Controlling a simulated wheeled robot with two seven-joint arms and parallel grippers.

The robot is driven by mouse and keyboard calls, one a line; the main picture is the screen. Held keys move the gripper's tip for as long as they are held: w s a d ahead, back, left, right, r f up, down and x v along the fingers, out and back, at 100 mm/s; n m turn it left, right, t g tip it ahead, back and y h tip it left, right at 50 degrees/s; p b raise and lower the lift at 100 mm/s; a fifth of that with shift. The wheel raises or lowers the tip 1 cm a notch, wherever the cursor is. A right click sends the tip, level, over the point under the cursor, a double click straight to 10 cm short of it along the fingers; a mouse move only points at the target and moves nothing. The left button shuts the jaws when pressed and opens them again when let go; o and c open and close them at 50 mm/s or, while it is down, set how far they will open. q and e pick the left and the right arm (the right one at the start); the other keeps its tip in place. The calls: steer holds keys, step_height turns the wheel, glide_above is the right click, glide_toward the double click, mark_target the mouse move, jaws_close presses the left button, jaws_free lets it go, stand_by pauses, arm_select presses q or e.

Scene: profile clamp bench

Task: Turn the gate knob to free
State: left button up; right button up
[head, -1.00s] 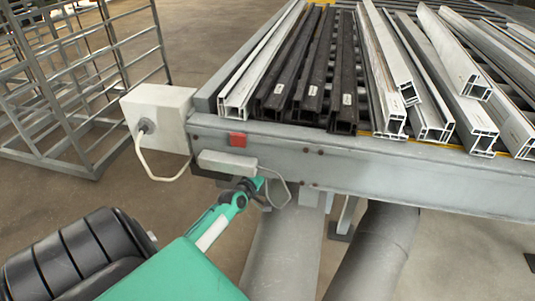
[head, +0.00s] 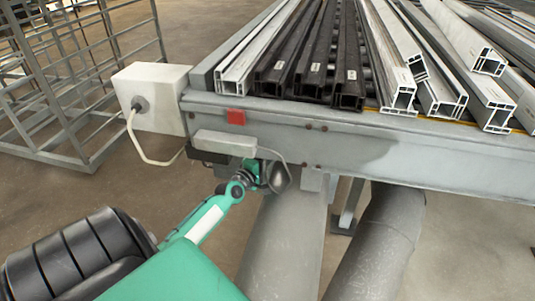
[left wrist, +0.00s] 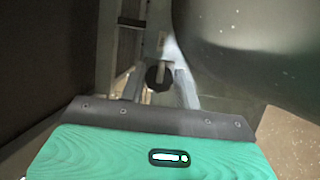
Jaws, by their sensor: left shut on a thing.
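A dark round knob (left wrist: 154,80) with a pale strip across it sits between the fingertips of my left gripper (left wrist: 160,78) in the left wrist view. The gripper is shut on it. In the head view my left gripper (head: 262,172) is at the front face of the bench, just under the pale box on the front rail. The knob cannot be made out clearly there, and how far it is turned cannot be told. My right gripper is in neither view.
A white box (head: 151,98) with a hanging cable is at the left corner. Dark and white profiles (head: 310,65) lie on the bench. A wire rack (head: 75,85) stands at left.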

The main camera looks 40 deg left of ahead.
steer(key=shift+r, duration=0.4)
arm_select(q)
steer(key=o, duration=1)
steer(key=shift+c, duration=0.2)
steer(key=shift+s, duration=0.1)
steer(key=s+d, duration=0.1)
steer(key=s, duration=1.2)
steer(key=shift+s+d+b, duration=0.25)
steer(key=shift+s+b, duration=0.05)
steer(key=shift+b, duration=0.15)
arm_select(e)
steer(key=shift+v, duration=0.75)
